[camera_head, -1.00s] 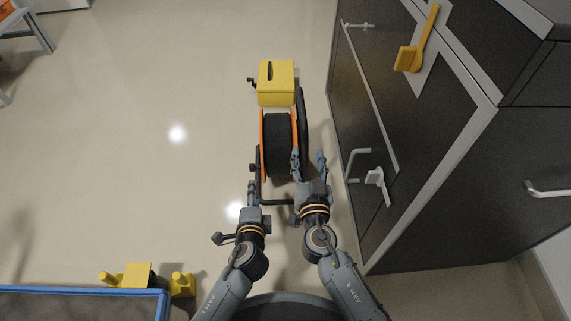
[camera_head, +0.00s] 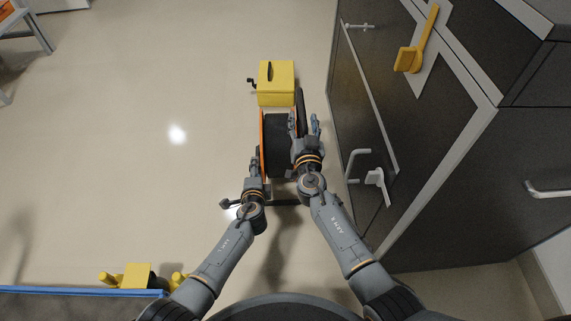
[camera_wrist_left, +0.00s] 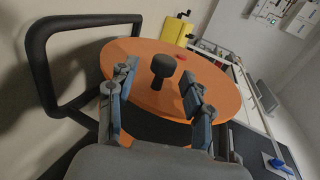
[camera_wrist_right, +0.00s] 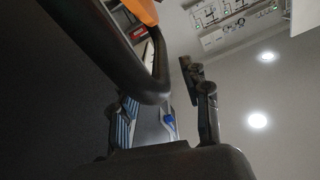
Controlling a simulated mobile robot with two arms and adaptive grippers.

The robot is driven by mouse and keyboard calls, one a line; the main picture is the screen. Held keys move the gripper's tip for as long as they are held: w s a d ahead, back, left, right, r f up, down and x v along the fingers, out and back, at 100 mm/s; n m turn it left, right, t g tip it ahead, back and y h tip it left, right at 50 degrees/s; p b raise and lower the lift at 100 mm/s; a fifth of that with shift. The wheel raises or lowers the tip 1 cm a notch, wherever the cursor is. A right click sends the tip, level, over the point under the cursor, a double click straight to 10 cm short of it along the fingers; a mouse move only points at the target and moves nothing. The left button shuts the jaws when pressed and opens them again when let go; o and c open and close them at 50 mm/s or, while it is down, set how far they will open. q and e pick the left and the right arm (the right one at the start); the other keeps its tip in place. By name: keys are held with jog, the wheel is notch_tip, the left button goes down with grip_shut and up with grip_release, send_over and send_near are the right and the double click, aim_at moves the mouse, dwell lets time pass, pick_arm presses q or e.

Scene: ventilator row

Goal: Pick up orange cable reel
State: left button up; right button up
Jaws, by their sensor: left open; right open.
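The orange cable reel (camera_head: 277,135) stands upright on the floor, with orange side discs and a dark drum. A black tube frame (camera_wrist_right: 133,78) belongs with it. My left gripper (camera_head: 254,160) is open at the reel's left side. In the left wrist view, the orange disc (camera_wrist_left: 218,92) fills the middle, and a black knob (camera_wrist_left: 164,68) appears between the open fingers; contact is unclear. My right gripper (camera_head: 303,122) is open at the reel's right side. In the right wrist view, the bent tube passes near or between its fingers. The right disc is mostly hidden.
A yellow box (camera_head: 276,83) with a crank is just beyond the reel. A dark cabinet (camera_head: 420,150) with handles and a yellow lever (camera_head: 420,40) stands close on the right. A blue-edged surface (camera_head: 80,292) and yellow parts (camera_head: 137,276) are lower left. The floor to the left is clear.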

pick_arm(q)
jog(key=shift+w+f, duration=0.1)
jog(key=shift+w, duration=0.1)
pick_arm(e)
jog(key=shift+w, duration=0.25)
pick_arm(q)
grip_shut()
pick_arm(e)
grip_shut()
pick_arm(q)
jog(key=shift+w+d+r, duration=0.1)
jog(key=shift+w+r, duration=0.05)
jog(key=shift+r, duration=0.25)
pick_arm(e)
jog(key=shift+w+r, duration=0.1)
jog(key=shift+r, duration=0.3)
